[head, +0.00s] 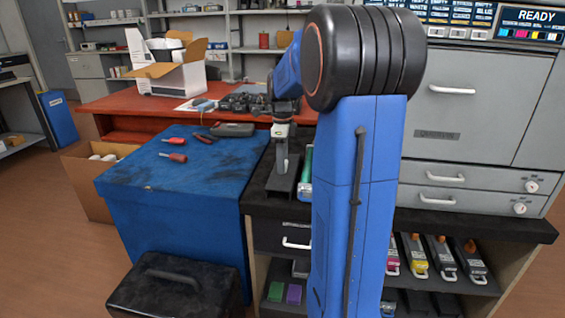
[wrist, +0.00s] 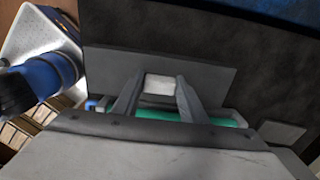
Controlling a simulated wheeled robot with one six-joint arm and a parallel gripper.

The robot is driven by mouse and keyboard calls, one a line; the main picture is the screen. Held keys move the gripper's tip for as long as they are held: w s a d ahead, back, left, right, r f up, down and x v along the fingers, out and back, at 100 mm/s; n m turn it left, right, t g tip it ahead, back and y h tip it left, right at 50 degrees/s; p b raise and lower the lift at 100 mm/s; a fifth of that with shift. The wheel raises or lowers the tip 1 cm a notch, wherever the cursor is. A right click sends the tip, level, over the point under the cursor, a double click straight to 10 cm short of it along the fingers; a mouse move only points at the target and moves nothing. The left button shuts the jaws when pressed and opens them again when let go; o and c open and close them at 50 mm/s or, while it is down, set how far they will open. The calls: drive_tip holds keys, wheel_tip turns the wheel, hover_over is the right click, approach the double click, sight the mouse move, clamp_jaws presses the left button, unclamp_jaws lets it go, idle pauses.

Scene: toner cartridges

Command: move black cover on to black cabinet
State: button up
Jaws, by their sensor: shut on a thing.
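The black cover, a flat dark plate (head: 281,184), is below my gripper (head: 282,166) over the left part of the black cabinet's top (head: 262,203). In the wrist view, the cover (wrist: 215,68) lies between and behind the fingertips (wrist: 160,92), which are closed on a small pale raised part at its middle. I cannot tell whether the cover rests on the cabinet top or hangs just above it. My blue arm hides much of the cabinet's middle.
A green roller-like part (head: 306,165) lies just right of the cover. A blue bench (head: 190,190) with red screwdrivers (head: 175,156) adjoins on the left. A black toolbox (head: 175,287) stands in front. Toner cartridges (head: 437,257) fill the shelf at right.

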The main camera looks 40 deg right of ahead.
drive_tip(key=shift+f, duration=0.15)
drive_tip(key=o, duration=1.1)
drive_tip(key=shift+c, duration=0.2)
wheel_tip(320, 180, up, 12)
drive_tip(key=s+a+f+n+t, duration=0.1)
drive_tip(key=s+a+n, duration=0.55)
drive_tip(key=a, duration=0.25)
drive_tip(key=s+a+f+n+t, duration=0.1)
drive_tip(key=s+a+f+n, duration=0.1)
drive_tip(key=s+a+n, duration=0.5)
drive_tip(key=s+a+f+n+t, duration=0.2)
drive_tip(key=s+a+f+n, duration=0.8)
drive_tip(key=s+n, duration=0.2)
drive_tip(key=shift+s+a+n+t, duration=0.2)
drive_tip(key=shift+s+n+t, duration=0.2)
drive_tip(key=shift+n, duration=0.85)
